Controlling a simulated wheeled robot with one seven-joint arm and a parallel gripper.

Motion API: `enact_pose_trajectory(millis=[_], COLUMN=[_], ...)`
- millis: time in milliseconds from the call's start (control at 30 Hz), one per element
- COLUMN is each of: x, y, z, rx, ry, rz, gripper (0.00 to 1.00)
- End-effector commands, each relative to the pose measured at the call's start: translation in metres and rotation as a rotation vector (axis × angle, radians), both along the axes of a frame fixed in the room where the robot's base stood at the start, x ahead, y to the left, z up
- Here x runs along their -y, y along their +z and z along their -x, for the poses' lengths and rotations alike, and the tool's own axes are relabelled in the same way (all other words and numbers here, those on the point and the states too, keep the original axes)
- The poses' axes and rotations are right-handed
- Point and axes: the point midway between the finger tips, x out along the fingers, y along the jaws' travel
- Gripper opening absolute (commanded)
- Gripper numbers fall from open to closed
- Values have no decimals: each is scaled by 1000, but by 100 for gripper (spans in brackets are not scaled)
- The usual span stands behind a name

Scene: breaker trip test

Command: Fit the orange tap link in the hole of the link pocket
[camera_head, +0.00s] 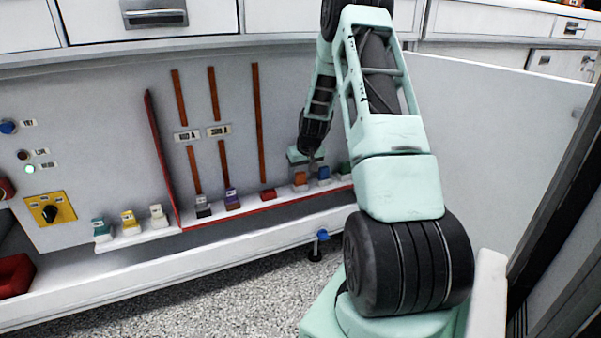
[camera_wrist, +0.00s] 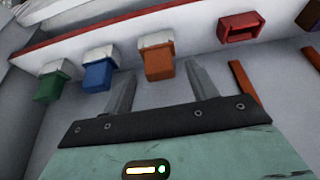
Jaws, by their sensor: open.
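The orange tap link (camera_wrist: 159,64) is a block with a white top, seated in the row on the ledge. It also shows in the head view (camera_head: 300,179). My gripper (camera_head: 311,163) is at the row. In the wrist view my gripper (camera_wrist: 160,72) is open, with one finger on each side of the orange link; I cannot tell whether they touch it. A red hollow holder (camera_wrist: 239,28), which looks like the link pocket, is beside the orange link and appears empty. It shows at the orange link's left in the head view (camera_head: 267,194).
A blue link (camera_wrist: 98,74) and a green link (camera_wrist: 52,86) stand close beside the orange one. A purple block (camera_head: 232,201) is left of the red holder. A red upright barrier (camera_head: 161,160) and copper-coloured strips (camera_head: 258,120) are on the panel.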

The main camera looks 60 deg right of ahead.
Motion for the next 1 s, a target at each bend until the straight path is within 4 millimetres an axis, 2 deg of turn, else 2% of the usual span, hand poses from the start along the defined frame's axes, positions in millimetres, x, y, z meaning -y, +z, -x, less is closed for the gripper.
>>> enact_pose_trajectory(millis=[33, 100, 500, 700, 1000], x=[-2, -5, -23, -29, -30], y=[18, 34, 115, 135, 138], z=[3, 9, 39, 46, 49], rx=[2, 2, 1, 1, 0], ry=[0, 0, 0, 1, 1], rz=[2, 2, 2, 1, 0], gripper=[58, 58, 58, 58, 58])
